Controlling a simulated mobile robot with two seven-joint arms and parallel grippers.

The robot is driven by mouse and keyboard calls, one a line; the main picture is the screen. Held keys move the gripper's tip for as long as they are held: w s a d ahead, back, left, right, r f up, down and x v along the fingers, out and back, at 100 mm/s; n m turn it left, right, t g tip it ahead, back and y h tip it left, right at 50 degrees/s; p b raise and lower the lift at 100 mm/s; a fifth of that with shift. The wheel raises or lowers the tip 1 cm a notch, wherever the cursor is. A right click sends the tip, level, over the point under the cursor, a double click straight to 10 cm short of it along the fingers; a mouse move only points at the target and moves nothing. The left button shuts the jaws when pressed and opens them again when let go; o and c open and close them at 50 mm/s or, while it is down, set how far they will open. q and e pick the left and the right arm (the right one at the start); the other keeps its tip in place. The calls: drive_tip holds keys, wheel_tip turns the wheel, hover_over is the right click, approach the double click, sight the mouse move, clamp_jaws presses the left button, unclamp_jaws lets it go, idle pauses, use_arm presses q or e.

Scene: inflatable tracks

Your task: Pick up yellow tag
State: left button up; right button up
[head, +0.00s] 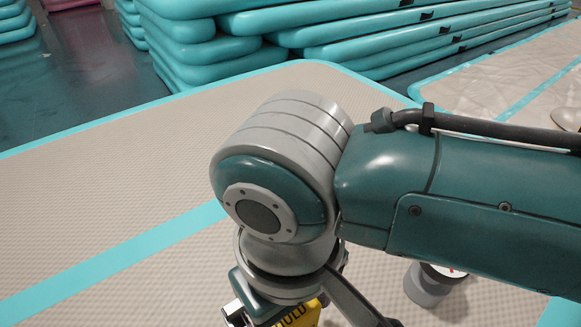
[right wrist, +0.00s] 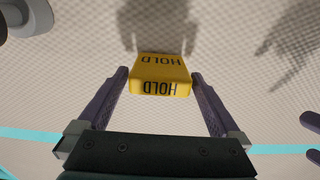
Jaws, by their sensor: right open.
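The yellow tag (right wrist: 160,75) is a small thick block with black "HOLD" lettering on two faces. In the right wrist view it sits between the fingertips of my right gripper (right wrist: 160,79), which is open with a finger on each side. A gap shows beside the right finger; the left finger is very close to the tag, and I cannot tell if it touches. In the head view part of the yellow tag (head: 298,315) shows at the bottom edge, beneath my right arm. That arm hides most of the gripper there. My left gripper is not seen in the head view.
The beige inflatable track (head: 90,180) with turquoise stripes lies below. Stacked turquoise tracks (head: 350,40) stand at the back. A grey round object (head: 428,285) is right of the tag. Two dark purple pieces (right wrist: 311,138) at the right wrist view's right edge are unclear.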

drive_tip(key=c, duration=1.1)
drive_tip(key=shift+r, duration=0.15)
drive_tip(key=shift+c, duration=0.2)
